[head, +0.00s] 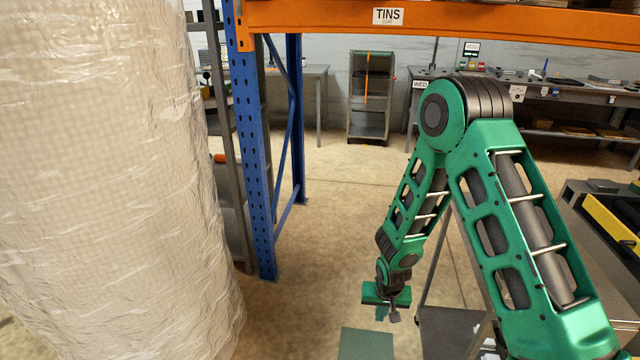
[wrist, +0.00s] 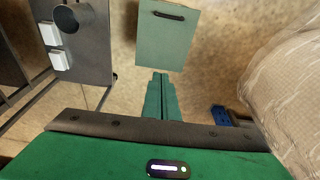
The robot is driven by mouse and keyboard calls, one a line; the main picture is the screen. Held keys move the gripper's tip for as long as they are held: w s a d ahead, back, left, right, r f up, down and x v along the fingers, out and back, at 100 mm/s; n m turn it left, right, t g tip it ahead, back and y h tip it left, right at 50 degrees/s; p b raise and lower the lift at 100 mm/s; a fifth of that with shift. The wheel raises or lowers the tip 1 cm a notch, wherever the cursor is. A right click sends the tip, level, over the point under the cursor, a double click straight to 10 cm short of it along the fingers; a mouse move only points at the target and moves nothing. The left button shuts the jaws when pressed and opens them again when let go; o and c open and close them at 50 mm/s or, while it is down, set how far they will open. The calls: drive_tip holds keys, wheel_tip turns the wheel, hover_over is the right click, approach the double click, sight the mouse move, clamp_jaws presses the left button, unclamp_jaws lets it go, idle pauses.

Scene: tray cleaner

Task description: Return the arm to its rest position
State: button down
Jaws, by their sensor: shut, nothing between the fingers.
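My green arm reaches up and forward on the right of the head view, bends at a high elbow, and comes down to my gripper (head: 381,316). My gripper hangs pointing down over open floor, with no object in it. In the wrist view my gripper (wrist: 161,76) shows its two green fingers pressed together, with nothing between them. Below and beyond the fingertips is a flat grey-green panel (wrist: 166,48) with a dark handle. It also shows at the bottom of the head view (head: 365,345), apart from the fingers.
A large plastic-wrapped load (head: 100,180) fills the left. A rack with a blue upright (head: 255,160) and an orange beam (head: 450,22) stands ahead. A dark grey surface (wrist: 88,60) holds a cup-like cylinder and white blocks. A grey shelf cart (head: 370,95) stands at the back; the middle floor is clear.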

drive_tip(key=s+d+r+t, duration=0.1)
drive_tip(key=s+d+r, duration=0.2)
drive_tip(key=r, duration=0.9)
drive_tip(key=s+d+r+n, duration=0.1)
drive_tip(key=s+d+r, duration=0.3)
drive_tip(key=r, duration=0.7)
drive_tip(key=s+d+r+t, duration=0.1)
drive_tip(key=s+d+r, duration=0.2)
drive_tip(key=r, duration=0.9)
drive_tip(key=s+d+m+g, duration=0.1)
drive_tip(key=s+d+m, duration=0.1)
drive_tip(key=s+d, duration=0.2)
drive_tip(key=s+d+r+m+g, duration=0.1)
drive_tip(key=s+d, duration=0.3)
drive_tip(key=s, duration=0.6)
drive_tip(key=s+d+m+g, duration=0.2)
drive_tip(key=s+d, duration=0.2)
drive_tip(key=s, duration=0.3)
drive_tip(key=shift+s+d+r+m, duration=0.35)
drive_tip(key=shift+m, duration=0.05)
